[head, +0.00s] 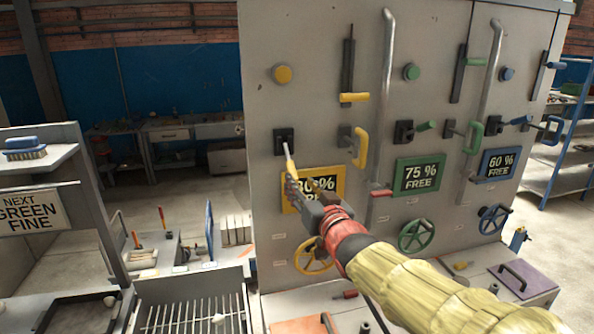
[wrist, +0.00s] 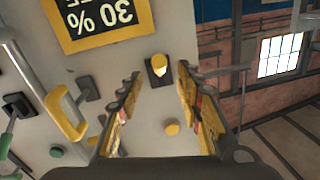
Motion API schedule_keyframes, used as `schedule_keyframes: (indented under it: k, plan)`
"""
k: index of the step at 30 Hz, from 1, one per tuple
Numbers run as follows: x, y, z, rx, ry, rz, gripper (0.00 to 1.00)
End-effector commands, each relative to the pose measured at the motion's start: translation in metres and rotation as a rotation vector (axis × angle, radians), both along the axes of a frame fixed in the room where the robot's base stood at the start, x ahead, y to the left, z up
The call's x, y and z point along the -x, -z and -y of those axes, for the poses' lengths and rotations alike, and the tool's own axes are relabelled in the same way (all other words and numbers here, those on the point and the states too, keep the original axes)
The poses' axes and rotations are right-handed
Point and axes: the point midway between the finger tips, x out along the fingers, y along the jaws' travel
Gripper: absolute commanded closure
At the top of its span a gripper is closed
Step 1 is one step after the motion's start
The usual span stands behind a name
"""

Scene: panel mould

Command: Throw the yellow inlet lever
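The yellow inlet lever (head: 290,163) slants down and outward from a black plate (head: 284,139) at the left of the grey panel. In the wrist view the lever's yellow end (wrist: 160,66) points toward the camera, in front of its dark plate. My gripper (head: 292,186) is just below the lever's end in the head view. In the wrist view my gripper (wrist: 160,73) is open, with the lever's end seen between the fingertips. I cannot tell whether the fingers touch it. My gripper and arm hide part of the yellow 30 % sign (head: 334,185).
A yellow D-handle (head: 361,147) is just right of the lever. A yellow button (head: 283,74) and a yellow slide handle (head: 354,98) are above. A yellow handwheel (head: 311,259) is below, partly behind my arm. Green and blue controls stand further right. A vertical pipe (head: 387,80) crosses the panel.

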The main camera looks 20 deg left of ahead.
Motion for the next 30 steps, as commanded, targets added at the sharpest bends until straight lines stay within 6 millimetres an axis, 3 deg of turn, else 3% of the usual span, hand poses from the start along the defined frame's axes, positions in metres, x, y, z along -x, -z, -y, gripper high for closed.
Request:
schedule_keyframes:
  k: [18,30]
  plan:
    - [-0.057,0.000,-0.042,-0.004,0.003,-0.006,0.64]
    - [-0.061,0.000,-0.046,-0.004,0.003,-0.006,0.64]
